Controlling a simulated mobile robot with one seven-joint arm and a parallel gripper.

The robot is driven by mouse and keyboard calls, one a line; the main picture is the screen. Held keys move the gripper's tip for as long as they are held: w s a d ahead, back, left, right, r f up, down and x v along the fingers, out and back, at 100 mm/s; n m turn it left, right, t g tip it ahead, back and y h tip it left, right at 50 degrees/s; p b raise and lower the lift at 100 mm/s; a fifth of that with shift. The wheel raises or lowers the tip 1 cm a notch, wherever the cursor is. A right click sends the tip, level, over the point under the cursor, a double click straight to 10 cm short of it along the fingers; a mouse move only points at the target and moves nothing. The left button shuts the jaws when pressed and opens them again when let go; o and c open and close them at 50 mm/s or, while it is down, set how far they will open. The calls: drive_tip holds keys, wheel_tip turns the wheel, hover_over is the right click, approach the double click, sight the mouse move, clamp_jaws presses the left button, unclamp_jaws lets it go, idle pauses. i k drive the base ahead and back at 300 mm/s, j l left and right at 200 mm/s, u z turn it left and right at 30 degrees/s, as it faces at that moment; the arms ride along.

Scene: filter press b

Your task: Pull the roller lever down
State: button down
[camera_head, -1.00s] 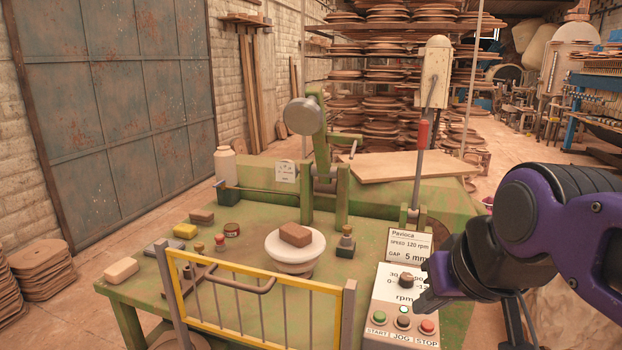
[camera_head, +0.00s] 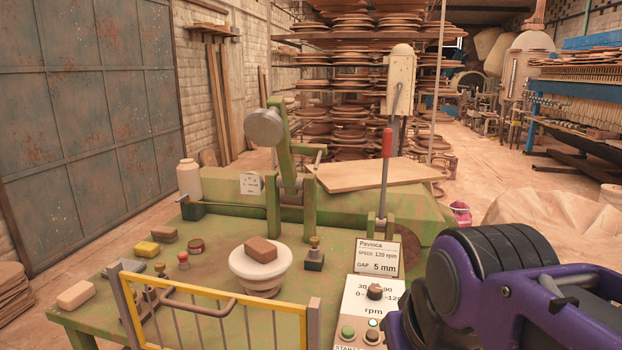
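A green arm (camera_head: 284,148) with a grey round head (camera_head: 264,127) stands raised on green posts at the back of the green machine table. To its right, a grey lever with a red grip (camera_head: 387,143) stands nearly upright. Neither is labelled as the roller lever. A reddish-brown block (camera_head: 260,249) sits on the white round wheel head (camera_head: 262,266). My purple and black arm fills the lower right. The dark end of my gripper (camera_head: 402,326) shows low beside the control panel, apart from both levers. Its fingers cannot be made out.
A yellow-framed guard (camera_head: 232,296) stands along the front edge. The control panel (camera_head: 367,300) with knob and buttons is right of it, partly behind my arm. A wooden board (camera_head: 372,175) lies behind the red-gripped lever. Small blocks and a white bottle (camera_head: 189,179) are at left.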

sight(387, 134)
drive_tip(key=k+l, duration=0.1)
drive_tip(key=l, duration=0.75)
drive_tip(key=i+l, duration=0.1)
drive_tip(key=l, duration=0.3)
drive_tip(key=i+l, duration=0.15)
drive_tip(key=l, duration=0.25)
drive_tip(key=i+l, duration=0.2)
drive_tip(key=l, duration=0.15)
drive_tip(key=i+l, duration=0.2)
drive_tip(key=l, duration=0.15)
drive_tip(key=i+l, duration=0.1)
drive_tip(key=i, duration=0.2)
drive_tip(key=i+l, duration=0.1)
drive_tip(key=i, duration=0.25)
drive_tip(key=k+j+u, duration=0.1)
drive_tip(key=k, duration=0.3)
